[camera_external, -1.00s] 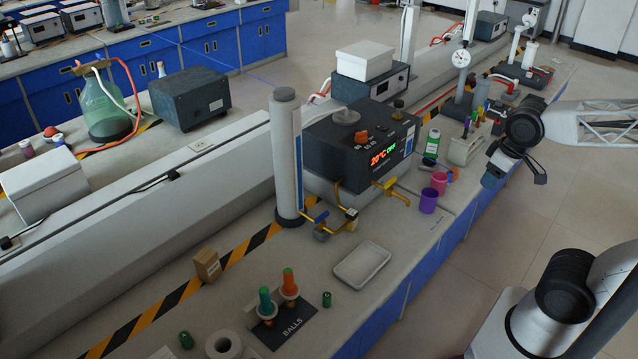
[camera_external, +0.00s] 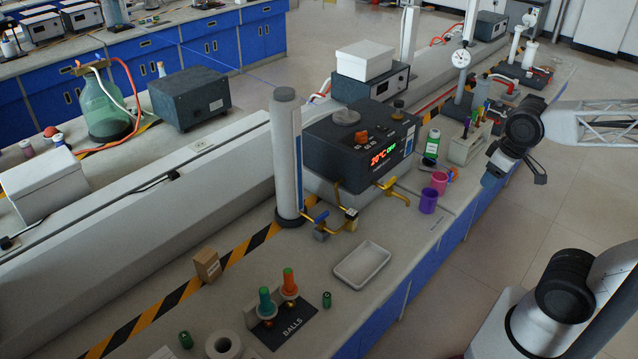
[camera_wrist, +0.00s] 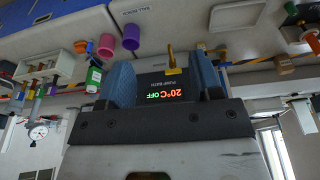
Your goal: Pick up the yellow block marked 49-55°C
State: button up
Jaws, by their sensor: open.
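I cannot make out a yellow block marked 49-55°C in either view; no such marking is legible. Small coloured pieces (camera_external: 474,120) stand by the pale rack (camera_external: 465,149) on the far part of the bench, too small to identify. My gripper (camera_external: 493,177) hangs over the bench's right edge in the external view. In the wrist view, its two blue fingers stand wide apart with nothing held between them (camera_wrist: 165,72). The pump bath (camera_external: 362,140), with a lit 20°C OFF display, shows beyond the fingers.
A pink cup (camera_external: 439,182) and a purple cup (camera_external: 428,201) stand near the bench edge. A green-labelled bottle (camera_external: 432,143) is behind them. A white tray (camera_external: 362,264), a grey column (camera_external: 287,155) and a BALLS plate (camera_external: 290,332) occupy the nearer bench. Bare bench lies right of the tray.

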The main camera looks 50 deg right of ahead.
jog(key=shift+o, duration=0.4)
jog(key=w+a+f+m+t+y, duration=0.1)
jog(key=w+a+f+m+t, duration=0.3)
jog(key=w+m, duration=0.45)
jog(key=w+a+f+m+t, duration=0.1)
jog(key=w+a+f+m, duration=0.1)
jog(key=w+f+m, duration=0.55)
jog(key=m+t, duration=0.5)
jog(key=m, duration=1.2)
send_near(351, 220)
jog(key=shift+w+d+f, duration=0.35)
jog(key=shift+w+d, duration=0.1)
jog(key=shift+d, duration=0.1)
jog(key=shift+w+d+f, duration=0.35)
jog(key=shift+w+d, duration=0.05)
jog(key=shift+d, duration=0.1)
jog(key=shift+w+a+f+m+t, duration=0.15)
jog(key=shift+f+m+t, duration=0.35)
jog(key=shift+f+m, duration=0.4)
jog(key=shift+r, duration=0.1)
jog(key=shift+w, duration=0.1)
